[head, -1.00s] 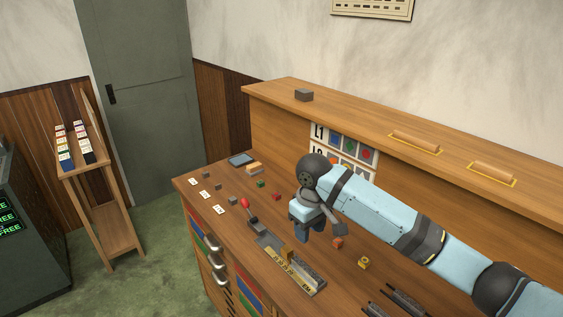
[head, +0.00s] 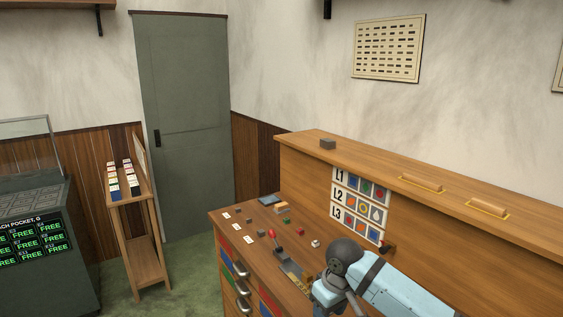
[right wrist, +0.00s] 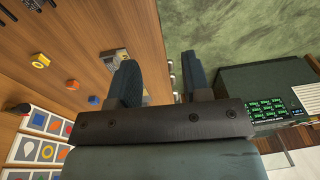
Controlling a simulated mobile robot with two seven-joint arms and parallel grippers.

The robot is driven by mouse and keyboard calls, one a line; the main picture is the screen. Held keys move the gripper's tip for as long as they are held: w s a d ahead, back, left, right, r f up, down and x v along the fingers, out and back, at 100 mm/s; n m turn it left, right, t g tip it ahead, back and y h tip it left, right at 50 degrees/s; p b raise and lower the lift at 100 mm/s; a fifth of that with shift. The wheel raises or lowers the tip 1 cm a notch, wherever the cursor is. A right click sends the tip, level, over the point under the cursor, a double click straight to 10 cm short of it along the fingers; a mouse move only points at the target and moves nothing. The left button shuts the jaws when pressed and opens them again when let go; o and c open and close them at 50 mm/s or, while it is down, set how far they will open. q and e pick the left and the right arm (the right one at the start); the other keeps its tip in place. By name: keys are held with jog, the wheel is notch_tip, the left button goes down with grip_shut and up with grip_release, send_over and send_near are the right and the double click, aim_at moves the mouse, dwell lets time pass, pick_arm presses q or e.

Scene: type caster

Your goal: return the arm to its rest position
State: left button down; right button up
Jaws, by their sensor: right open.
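My right arm comes in from the lower right in the head view, over the front part of the wooden bench (head: 245,222). Its hand is cut off by the bottom edge there, so the fingertips do not show. In the right wrist view the two dark fingers of my right gripper (right wrist: 162,78) stand apart with nothing between them. The bench's wooden top (right wrist: 60,25) lies to the left of the fingers and the green floor (right wrist: 235,30) shows beyond them. My left gripper is in neither current view.
Small blocks and white cards lie on the bench, near a red-knobbed lever (head: 272,234). A symbol chart (head: 358,205) hangs on the upright panel below a shelf with two wooden handles (head: 422,184). A narrow stand (head: 143,230) and a dark cabinet (head: 40,270) are at left.

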jog(key=s+a+f+m+t+y+p, duration=0.25)
jog(key=s+f+t+y, duration=0.25)
jog(key=s+f, duration=0.7)
pick_arm(q)
jog(key=r, duration=0.2)
jog(key=r+p, duration=0.1)
jog(key=r, duration=0.1)
jog(key=shift+w+a, duration=0.2)
jog(key=shift+w, duration=0.2)
pick_arm(e)
jog(key=s+d+f+t+h, duration=0.1)
jog(key=s+d+f+t, duration=0.1)
jog(key=s+d, duration=0.3)
jog(key=s+d+f+m+t+h, duration=0.1)
jog(key=s+d+f+t+h, duration=0.1)
jog(key=s+d, duration=0.4)
jog(key=s+t, duration=0.1)
jog(key=s, duration=0.3)
jog(key=shift+s+d+f, duration=0.2)
jog(key=shift+s+f, duration=0.2)
